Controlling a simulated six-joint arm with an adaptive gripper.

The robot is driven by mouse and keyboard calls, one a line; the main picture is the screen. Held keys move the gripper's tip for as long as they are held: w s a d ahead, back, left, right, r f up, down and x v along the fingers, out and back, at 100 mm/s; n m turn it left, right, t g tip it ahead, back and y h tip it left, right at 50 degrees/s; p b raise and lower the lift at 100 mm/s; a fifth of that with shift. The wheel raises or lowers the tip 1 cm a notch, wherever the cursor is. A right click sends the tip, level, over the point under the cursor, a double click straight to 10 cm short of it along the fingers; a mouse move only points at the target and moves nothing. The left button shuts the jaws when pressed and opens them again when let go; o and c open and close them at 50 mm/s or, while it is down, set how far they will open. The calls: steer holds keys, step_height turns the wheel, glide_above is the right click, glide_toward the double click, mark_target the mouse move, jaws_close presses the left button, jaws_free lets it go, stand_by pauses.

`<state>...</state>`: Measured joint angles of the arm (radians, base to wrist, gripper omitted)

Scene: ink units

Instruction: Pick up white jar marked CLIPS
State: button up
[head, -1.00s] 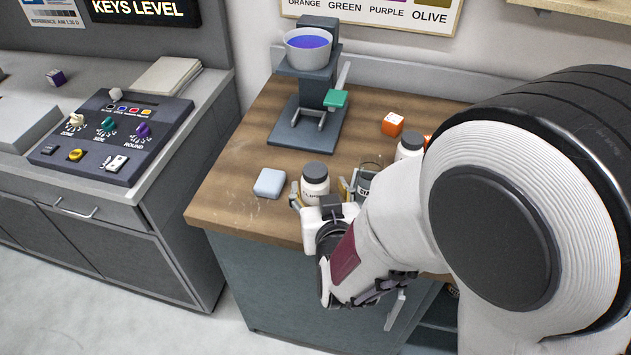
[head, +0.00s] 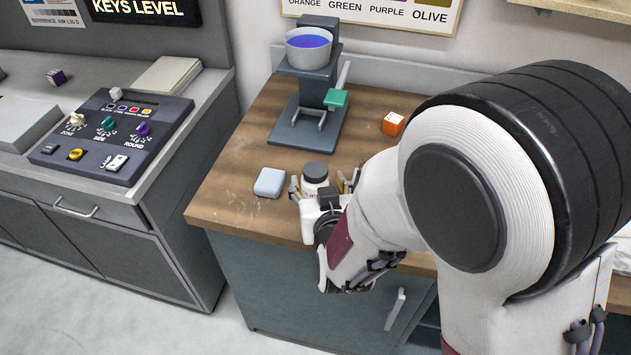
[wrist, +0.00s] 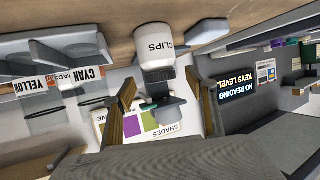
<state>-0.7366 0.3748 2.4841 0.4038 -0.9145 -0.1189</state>
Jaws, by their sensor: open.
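The white jar marked CLIPS (head: 315,183) stands upright on the wooden counter, with a dark lid, near the front edge. In the wrist view the jar (wrist: 160,58) shows upside down with its CLIPS label readable, centred ahead of my gripper. My gripper (wrist: 161,84) is open, with one finger on each side of the jar's line and a visible gap to each side. In the head view my gripper (head: 323,186) is at the jar, its fingers left and right of it. The jar's lower part is hidden by my gripper there.
A pale blue block (head: 269,182) lies just left of the jar. A dark stand (head: 308,125) with a bowl of blue ink is behind. An orange cube (head: 393,123) sits back right. Glass beakers labelled CYAN (wrist: 88,75) and YELLOW (wrist: 38,85) stand to one side.

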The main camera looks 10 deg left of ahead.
steer(key=shift+x, duration=2.55)
steer(key=shift+c, duration=0.4)
steer(key=c, duration=1.2)
